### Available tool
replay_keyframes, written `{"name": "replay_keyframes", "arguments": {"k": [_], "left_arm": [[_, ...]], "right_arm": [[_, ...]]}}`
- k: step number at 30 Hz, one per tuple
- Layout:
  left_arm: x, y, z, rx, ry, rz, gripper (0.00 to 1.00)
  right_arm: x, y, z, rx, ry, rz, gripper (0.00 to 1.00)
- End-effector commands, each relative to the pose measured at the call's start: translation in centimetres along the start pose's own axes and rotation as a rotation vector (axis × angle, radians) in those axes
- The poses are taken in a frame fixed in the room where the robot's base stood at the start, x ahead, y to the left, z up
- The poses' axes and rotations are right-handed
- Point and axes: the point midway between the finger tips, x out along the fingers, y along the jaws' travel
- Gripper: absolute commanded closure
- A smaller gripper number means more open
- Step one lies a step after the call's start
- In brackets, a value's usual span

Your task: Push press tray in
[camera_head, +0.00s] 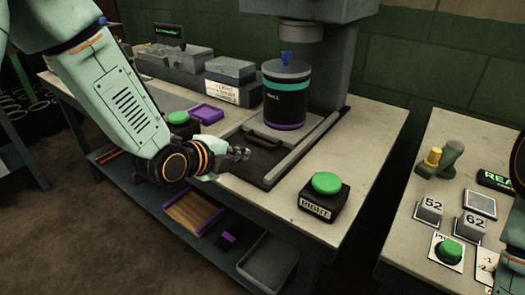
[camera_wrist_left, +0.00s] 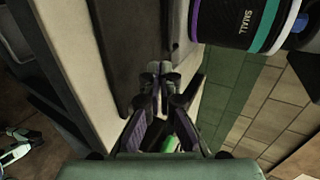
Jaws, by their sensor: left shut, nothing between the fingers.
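The dark press tray (camera_head: 260,158) lies at the front of the press on the table, with a raised dark handle (camera_head: 264,140) across it. A black cylinder (camera_head: 286,98) with teal and purple bands stands behind the handle, under the press ram (camera_head: 300,42). My right gripper is not in view.
A green button on a black box marked RIGHT (camera_head: 325,188) stands right of the tray. Another green button (camera_head: 179,118) and a purple tray (camera_head: 207,114) are on the left. A second table (camera_head: 405,235) holds numbered blocks. The lower shelf holds bins (camera_head: 267,265).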

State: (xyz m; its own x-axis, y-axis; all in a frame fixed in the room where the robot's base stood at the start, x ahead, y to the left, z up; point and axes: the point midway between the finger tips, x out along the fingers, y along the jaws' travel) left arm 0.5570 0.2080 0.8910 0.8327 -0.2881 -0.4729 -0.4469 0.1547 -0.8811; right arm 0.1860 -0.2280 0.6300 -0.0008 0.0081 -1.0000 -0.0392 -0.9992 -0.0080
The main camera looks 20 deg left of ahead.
Motion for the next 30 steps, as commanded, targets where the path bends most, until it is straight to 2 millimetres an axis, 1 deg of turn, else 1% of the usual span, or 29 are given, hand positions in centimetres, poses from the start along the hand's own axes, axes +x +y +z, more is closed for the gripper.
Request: {"name": "replay_keyframes", "arguments": {"k": [1,6,8,9,13,19,30], "left_arm": [[1.2,0.2,-0.1,0.008,0.0,0.002,1.0],[4.5,0.1,-0.2,0.007,0.001,0.001,1.0],[5.6,0.1,-0.4,0.007,0.003,0.001,1.0],[6.1,-0.3,-0.3,0.005,0.002,-0.001,1.0],[7.8,-0.8,-0.5,0.004,0.002,0.0,1.0],[8.9,-1.2,-0.4,0.001,0.002,0.0,1.0],[9.0,-1.3,-0.4,0.0,0.002,0.0,1.0]], "right_arm": [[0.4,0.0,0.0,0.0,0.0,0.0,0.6],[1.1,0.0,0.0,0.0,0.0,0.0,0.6],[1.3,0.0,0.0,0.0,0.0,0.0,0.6],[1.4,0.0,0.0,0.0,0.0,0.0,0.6],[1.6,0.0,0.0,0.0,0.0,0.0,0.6],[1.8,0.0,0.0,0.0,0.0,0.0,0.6],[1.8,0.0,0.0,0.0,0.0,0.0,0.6]]}}
